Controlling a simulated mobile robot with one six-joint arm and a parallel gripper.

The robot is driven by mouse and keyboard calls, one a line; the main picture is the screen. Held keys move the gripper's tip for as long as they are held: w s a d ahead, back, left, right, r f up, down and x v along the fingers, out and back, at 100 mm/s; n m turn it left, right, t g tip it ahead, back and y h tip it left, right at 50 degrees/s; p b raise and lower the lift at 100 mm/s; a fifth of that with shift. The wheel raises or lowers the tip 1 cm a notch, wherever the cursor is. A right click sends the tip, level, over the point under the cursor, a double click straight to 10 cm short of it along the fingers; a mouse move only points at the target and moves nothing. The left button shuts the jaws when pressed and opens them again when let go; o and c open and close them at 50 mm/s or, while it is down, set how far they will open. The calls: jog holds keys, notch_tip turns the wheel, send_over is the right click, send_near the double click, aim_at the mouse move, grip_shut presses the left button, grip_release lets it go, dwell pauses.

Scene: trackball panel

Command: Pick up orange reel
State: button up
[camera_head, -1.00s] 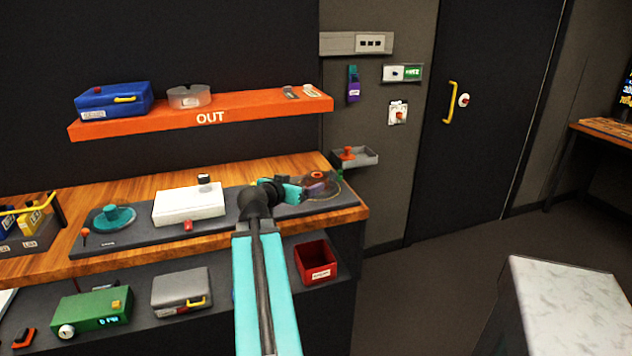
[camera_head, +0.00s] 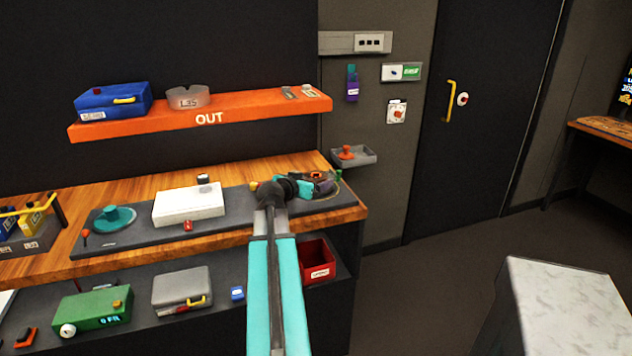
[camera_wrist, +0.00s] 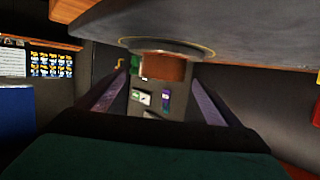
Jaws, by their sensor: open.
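The orange reel (camera_wrist: 165,68) shows in the wrist view as an orange-brown block against a round grey disc, between my two fingers. In the head view it is mostly hidden behind my gripper (camera_head: 322,184), at the right end of the dark panel (camera_head: 240,225) on the bench. My gripper also shows in the wrist view (camera_wrist: 160,88), its purple fingers spread on either side of the reel. It is open, and I cannot tell whether either finger touches the reel.
A yellow ring outline (camera_wrist: 208,46) surrounds the reel's spot. A white box (camera_head: 188,205) and a teal reel (camera_head: 112,219) sit further left on the panel. A grey wall tray (camera_head: 365,158) is just behind the bench end. A red bin (camera_head: 317,262) stands below.

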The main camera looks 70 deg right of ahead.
aim_at(313, 178)
jog(key=shift+p+x, duration=0.4)
jog(key=shift+x, duration=0.35)
jog(key=shift+p+x, duration=0.55)
jog(key=shift+x, duration=1.3)
jog(key=shift+w+a+f, duration=0.1)
jog(key=shift+w, duration=0.1)
jog(key=c, duration=1.2)
